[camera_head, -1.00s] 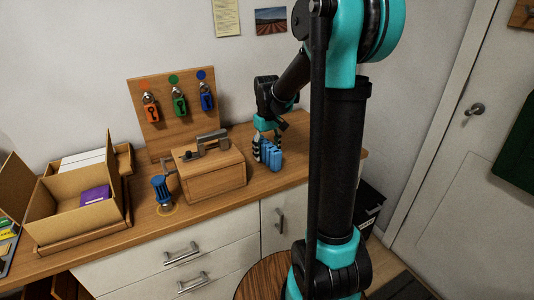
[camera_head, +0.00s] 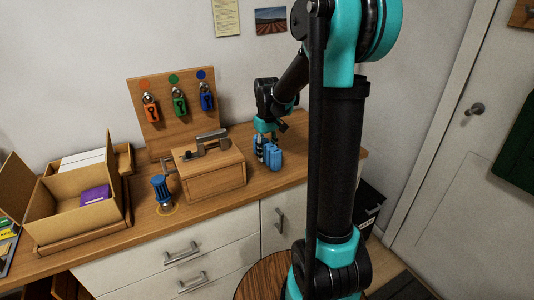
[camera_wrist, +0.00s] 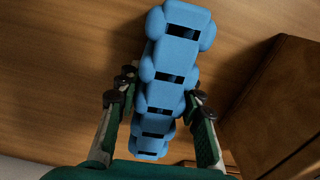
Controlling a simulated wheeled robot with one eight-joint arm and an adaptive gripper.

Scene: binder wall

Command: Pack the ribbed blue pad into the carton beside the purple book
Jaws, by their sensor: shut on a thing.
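The ribbed blue pad (camera_head: 273,156) stands on the wooden counter, right of the wooden box with a metal latch. It also fills the middle of the wrist view (camera_wrist: 165,75). My gripper (camera_head: 266,146) is over it from above, with a finger on either side; in the wrist view my gripper (camera_wrist: 158,112) is shut on the pad's ribbed body. The open carton (camera_head: 75,219) is at the counter's left end, its flaps spread. The purple book (camera_head: 95,195) lies inside it, on the right, with bare carton floor to its left.
The wooden box (camera_head: 212,174) stands between pad and carton. A blue spool-like item (camera_head: 162,189) stands beside the carton. A board with hanging padlocks (camera_head: 172,112) rises behind. White items (camera_head: 82,160) lie behind the carton. The counter right of the pad is clear.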

